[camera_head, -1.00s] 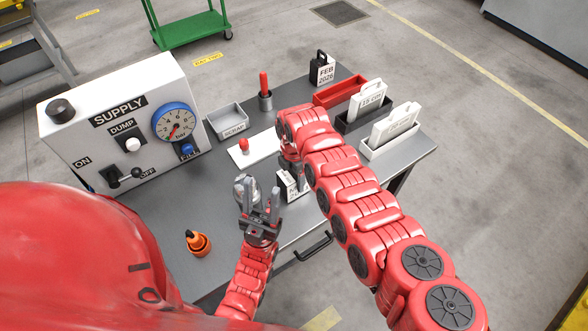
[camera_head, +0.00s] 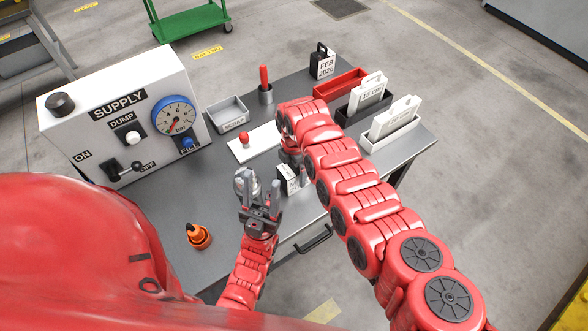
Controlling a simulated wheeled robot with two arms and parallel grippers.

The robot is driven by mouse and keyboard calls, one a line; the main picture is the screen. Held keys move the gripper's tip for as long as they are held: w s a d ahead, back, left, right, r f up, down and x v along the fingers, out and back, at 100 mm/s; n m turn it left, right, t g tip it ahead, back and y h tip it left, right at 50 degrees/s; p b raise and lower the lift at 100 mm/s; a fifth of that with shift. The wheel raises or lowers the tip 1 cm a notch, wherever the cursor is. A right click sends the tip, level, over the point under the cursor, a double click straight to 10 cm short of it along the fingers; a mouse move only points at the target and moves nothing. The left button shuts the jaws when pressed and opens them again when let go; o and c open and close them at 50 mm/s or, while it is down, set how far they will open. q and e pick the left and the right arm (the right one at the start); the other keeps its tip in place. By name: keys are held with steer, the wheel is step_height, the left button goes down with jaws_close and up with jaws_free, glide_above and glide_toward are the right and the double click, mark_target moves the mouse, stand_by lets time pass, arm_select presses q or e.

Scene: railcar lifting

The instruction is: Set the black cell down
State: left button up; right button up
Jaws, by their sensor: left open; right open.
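My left gripper (camera_head: 262,189) is open and empty, fingers pointing up the picture, just left of the block. Another black block with a handle and a "FEB 2026" label (camera_head: 323,63) stands upright at the table's back edge.
The white SUPPLY box with its gauge (camera_head: 120,120) stands at left. Behind are a SCRAP tray (camera_head: 227,115), a red tray (camera_head: 341,84) and holders with white plates (camera_head: 370,95). An orange-and-black object (camera_head: 199,236) stands front left.

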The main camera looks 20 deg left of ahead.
steer(key=shift+r, duration=0.45)
step_height(320, 180, up, 10)
steer(key=b, duration=0.3)
steer(key=shift+r+b, duration=0.3)
steer(key=shift+r, duration=0.1)
